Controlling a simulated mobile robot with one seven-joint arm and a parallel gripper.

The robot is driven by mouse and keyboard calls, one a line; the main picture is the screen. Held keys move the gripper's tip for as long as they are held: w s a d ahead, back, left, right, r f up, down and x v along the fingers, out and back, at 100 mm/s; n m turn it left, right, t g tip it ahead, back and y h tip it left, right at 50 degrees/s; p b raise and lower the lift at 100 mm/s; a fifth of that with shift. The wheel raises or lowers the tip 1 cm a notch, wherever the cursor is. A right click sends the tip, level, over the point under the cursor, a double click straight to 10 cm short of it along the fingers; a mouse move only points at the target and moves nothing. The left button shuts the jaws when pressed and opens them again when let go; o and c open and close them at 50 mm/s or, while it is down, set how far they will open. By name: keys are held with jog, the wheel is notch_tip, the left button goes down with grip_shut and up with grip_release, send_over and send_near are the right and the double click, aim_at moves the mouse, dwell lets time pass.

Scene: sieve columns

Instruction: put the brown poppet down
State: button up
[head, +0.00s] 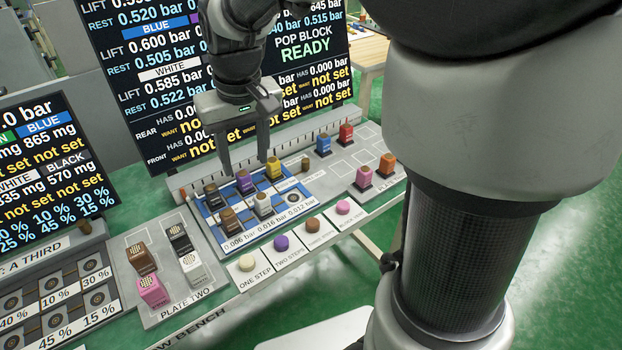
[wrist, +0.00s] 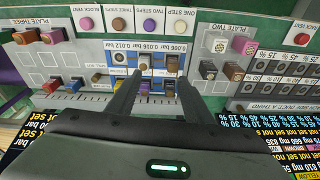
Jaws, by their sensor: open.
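A brown poppet (head: 229,221) stands upright in the front left place of the blue block (head: 211,225). In the wrist view the brown poppet (wrist: 172,62) shows just beyond my fingertips, next to the white poppet (wrist: 144,62). My gripper (head: 245,166) is open and empty above the block, apart from the brown poppet. Black (head: 213,196), purple (head: 245,181) and yellow (head: 273,168) poppets stand in the block's back row. Another brown poppet (head: 140,257) stands on plate two (head: 158,316). How deep each poppet sits is hard to tell.
Plate two also holds black, white and pink (head: 152,291) poppets. Several coloured buttons (head: 281,242) line the bench front. Display screens rise close behind my gripper.

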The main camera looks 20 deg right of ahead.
jog(key=s+d+r+m+t, duration=0.1)
jog(key=s+d, duration=0.3)
jog(key=s, duration=0.4)
jog(key=s+d+r+m+t, duration=0.1)
jog(key=s+d+r, duration=0.3)
jog(key=s, duration=0.4)
jog(key=shift+s+r+t+h, duration=0.3)
jog(key=shift+s+r+t, duration=0.1)
jog(key=shift+t, duration=0.4)
